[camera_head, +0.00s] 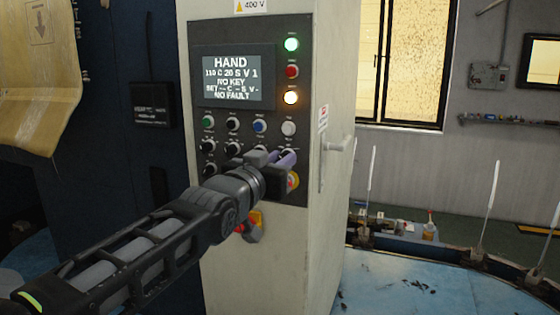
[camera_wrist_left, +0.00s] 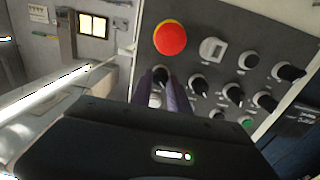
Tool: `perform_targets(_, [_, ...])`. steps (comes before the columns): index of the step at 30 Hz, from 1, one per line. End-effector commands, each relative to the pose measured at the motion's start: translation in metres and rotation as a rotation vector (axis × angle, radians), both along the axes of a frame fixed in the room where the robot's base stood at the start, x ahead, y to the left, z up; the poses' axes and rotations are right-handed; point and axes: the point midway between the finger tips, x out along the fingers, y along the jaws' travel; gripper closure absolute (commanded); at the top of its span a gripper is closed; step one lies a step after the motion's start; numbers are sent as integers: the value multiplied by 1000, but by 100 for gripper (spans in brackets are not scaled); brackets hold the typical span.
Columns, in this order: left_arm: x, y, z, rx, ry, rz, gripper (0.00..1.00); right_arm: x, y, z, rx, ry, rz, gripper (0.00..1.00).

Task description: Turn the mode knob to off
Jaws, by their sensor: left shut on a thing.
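My left gripper (camera_head: 282,160) reaches the lower right of the control panel (camera_head: 208,28). Its two purple fingers are shut on a black knob (camera_wrist_left: 159,74) at the end of a knob row. In the wrist view one finger of the left gripper (camera_wrist_left: 163,92) lies on each side of this knob. The knob's label and pointer are too small or hidden to read, so I cannot tell its setting. The display (camera_head: 231,78) reads HAND, NO KEY and NO FAULT. My right gripper is not in view.
Several other black knobs (camera_wrist_left: 232,94) sit close beside the held one. A red emergency stop button (camera_wrist_left: 170,38) is near the fingers. Green, red and amber lamps (camera_head: 291,97) line the panel's right. The cabinet (camera_head: 333,190) has a side handle; a blue surface (camera_head: 400,285) lies right.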

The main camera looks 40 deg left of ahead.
Motion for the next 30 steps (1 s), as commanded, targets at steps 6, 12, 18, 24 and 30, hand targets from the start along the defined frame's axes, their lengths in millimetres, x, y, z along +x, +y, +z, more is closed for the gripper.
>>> perform_targets(6, [0, 0, -1, 18, 5, -1, 100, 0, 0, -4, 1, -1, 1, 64])
perform_targets(12, [0, 0, -3, 85, 24, -1, 100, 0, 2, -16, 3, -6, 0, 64])
perform_targets(18, [0, -1, -4, 204, 61, 0, 100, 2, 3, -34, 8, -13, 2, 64])
perform_targets(24, [1, -1, -3, 363, 110, 0, 100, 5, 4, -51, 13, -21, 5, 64])
perform_targets(30, [1, -2, -2, 523, 162, -1, 100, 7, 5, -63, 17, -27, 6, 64])
